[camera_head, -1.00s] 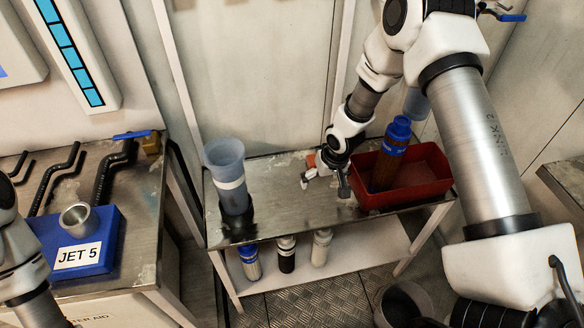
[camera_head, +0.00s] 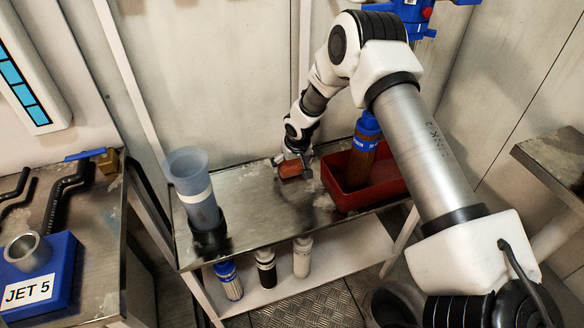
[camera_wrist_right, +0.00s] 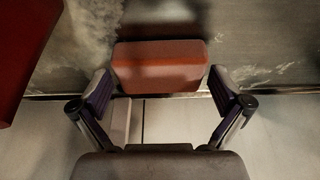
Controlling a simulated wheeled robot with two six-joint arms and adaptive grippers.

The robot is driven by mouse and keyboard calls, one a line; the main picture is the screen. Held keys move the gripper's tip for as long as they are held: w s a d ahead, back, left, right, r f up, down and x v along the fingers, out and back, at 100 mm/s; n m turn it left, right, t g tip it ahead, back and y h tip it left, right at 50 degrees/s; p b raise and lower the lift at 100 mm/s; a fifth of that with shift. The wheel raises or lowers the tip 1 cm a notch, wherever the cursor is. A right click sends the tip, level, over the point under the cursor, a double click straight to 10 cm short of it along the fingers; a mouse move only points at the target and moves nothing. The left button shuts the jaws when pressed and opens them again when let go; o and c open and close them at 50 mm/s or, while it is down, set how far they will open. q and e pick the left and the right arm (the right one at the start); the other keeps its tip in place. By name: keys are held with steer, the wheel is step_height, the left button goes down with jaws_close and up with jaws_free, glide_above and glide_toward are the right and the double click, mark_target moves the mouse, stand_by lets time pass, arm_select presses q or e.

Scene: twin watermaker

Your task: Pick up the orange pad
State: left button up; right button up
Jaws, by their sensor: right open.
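The orange pad (camera_head: 290,170) is a small block on the metal bench top (camera_head: 250,195), near the back edge and left of the red tray. In the right wrist view the orange pad (camera_wrist_right: 160,66) lies crosswise just beyond and between the fingertips. My right gripper (camera_head: 292,163) is over the pad and partly hides it in the head view. In the wrist view my right gripper (camera_wrist_right: 160,88) is open, one finger toward each end of the pad, with nothing held. My left gripper is not in view.
A red tray (camera_head: 340,190) holding a blue-capped brown cylinder (camera_head: 362,150) stands close right of the right gripper. A translucent blue cup (camera_head: 195,190) stands at the bench's left. Several filter cartridges (camera_head: 265,266) are on the shelf below. The bench between cup and pad is clear.

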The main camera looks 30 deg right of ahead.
steer(key=c, duration=0.6)
steer(key=shift+r, duration=0.15)
